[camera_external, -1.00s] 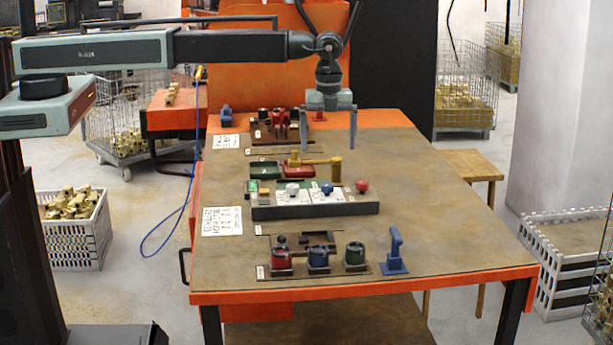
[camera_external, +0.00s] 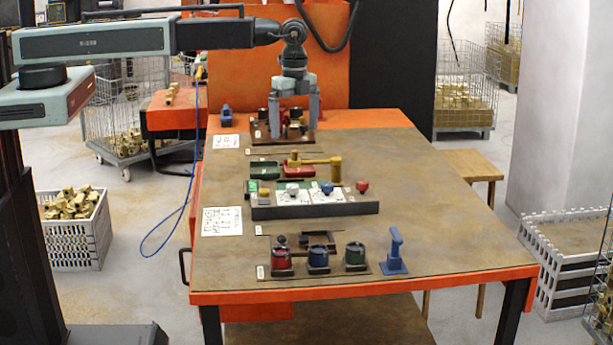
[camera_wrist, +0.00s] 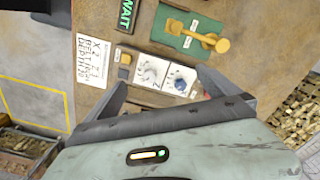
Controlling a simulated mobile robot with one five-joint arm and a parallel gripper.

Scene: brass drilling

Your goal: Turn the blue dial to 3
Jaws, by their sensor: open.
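The blue dial (camera_external: 327,188) stands on a white scale plate on a low grey control box (camera_external: 320,210) in mid-table. It also shows in the wrist view (camera_wrist: 181,86), toward the right finger. Its setting is too small to read. A white dial (camera_external: 292,188) is just left of it, and it shows in the wrist view too (camera_wrist: 149,74). My gripper (camera_external: 295,133) is open and empty, pointing down. In the outside view its fingers appear over the rack at the back of the table, apart from the blue dial.
A red knob (camera_external: 362,187) stands right of the blue dial. A yellow lever (camera_external: 322,161) and green and red trays lie behind the box. The table's right side is clear.

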